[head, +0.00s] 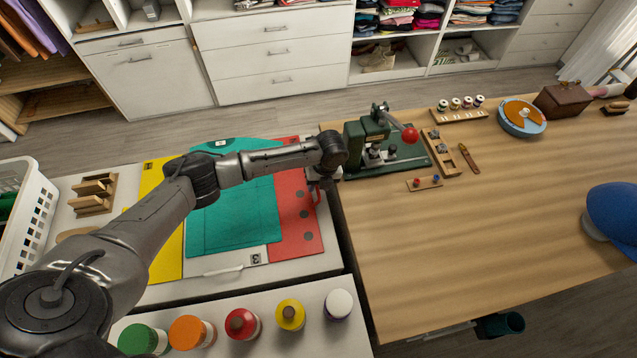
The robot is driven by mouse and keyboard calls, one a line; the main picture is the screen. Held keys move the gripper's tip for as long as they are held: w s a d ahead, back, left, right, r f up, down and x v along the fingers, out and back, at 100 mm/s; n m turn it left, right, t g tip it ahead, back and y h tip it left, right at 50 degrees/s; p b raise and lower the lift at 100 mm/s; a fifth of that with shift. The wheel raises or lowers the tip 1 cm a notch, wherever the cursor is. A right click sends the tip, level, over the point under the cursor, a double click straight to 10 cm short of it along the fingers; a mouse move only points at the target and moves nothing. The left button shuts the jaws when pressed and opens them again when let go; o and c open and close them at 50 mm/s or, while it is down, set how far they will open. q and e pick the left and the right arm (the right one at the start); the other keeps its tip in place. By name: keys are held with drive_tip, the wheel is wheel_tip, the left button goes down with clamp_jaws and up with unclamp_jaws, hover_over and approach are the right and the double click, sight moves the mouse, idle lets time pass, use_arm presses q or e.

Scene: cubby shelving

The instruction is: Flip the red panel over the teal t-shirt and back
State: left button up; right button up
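The red panel (290,235) lies flat on the right side of the folding board, with grey dots on it. The teal t-shirt (235,220) lies spread out to its left, partly covered by my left arm. My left gripper (319,187) is at the right edge of the red panel, near its upper half. It points down there, and its fingers are small and partly hidden by the wrist, so I cannot tell whether they are open or touch the panel. My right gripper is not in view.
A yellow panel (168,243) lies left of the shirt, and a white handle (223,270) is at the board's front. Several bottles, including a yellow-capped one (290,313), stand in front. A wooden table (450,240) with a green press (368,140) is close on the right.

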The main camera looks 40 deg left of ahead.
use_arm(q)
clamp_jaws()
drive_tip(key=shift+r, duration=0.1)
idle(0.4)
